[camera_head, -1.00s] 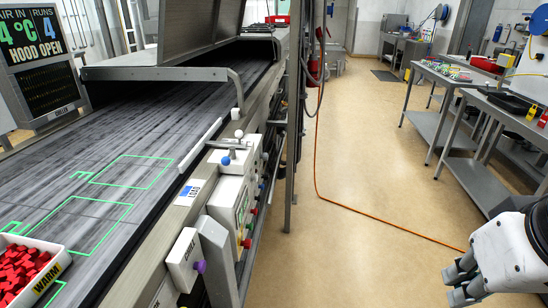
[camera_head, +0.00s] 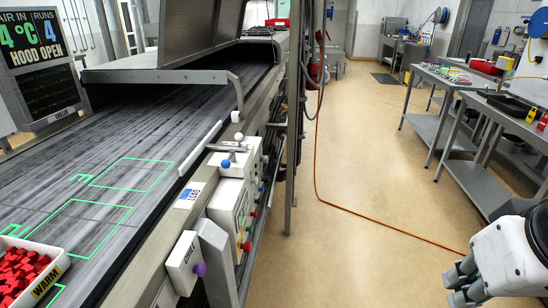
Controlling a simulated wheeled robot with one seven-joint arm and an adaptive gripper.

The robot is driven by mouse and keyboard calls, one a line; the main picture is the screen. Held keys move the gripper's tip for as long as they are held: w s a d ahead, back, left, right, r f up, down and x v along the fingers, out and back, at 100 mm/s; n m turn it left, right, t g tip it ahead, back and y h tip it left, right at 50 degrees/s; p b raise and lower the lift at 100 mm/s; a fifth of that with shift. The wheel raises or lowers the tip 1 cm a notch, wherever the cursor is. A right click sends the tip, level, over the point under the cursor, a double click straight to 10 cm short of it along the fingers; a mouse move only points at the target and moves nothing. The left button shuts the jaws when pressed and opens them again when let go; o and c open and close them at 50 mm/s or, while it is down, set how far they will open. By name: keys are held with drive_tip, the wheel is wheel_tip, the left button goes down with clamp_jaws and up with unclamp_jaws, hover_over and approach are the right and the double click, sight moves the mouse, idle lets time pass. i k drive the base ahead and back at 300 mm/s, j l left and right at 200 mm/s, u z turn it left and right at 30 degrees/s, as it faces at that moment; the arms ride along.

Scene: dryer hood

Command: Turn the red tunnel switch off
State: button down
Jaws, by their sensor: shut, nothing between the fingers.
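A pale control box (camera_head: 231,206) is fixed to the right side of the conveyor, with small coloured knobs along its right side. A red knob (camera_head: 246,246) sits near its lower end, and a smaller red one (camera_head: 254,214) is higher up. Which is the tunnel switch, and how it is set, cannot be read. A blue-ended lever (camera_head: 226,163) is on top. My gripper (camera_head: 459,287) is at the lower right, shut and empty, over the floor and well apart from the box.
A separate white box (camera_head: 184,263) with a purple knob (camera_head: 200,269) stands nearer. A tray of red pieces (camera_head: 60,262) marked WARM lies on the belt. A metal post (camera_head: 291,120) rises beyond the controls. Steel tables (camera_head: 480,187) stand right; floor between is clear, crossed by an orange hose (camera_head: 345,208).

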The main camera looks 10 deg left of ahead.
sight(245, 248)
drive_tip(key=l+u, duration=0.3)
drive_tip(key=u, duration=0.15)
drive_tip(key=k+l+u, duration=0.1)
drive_tip(key=l+u, duration=0.2)
drive_tip(key=u, duration=0.2)
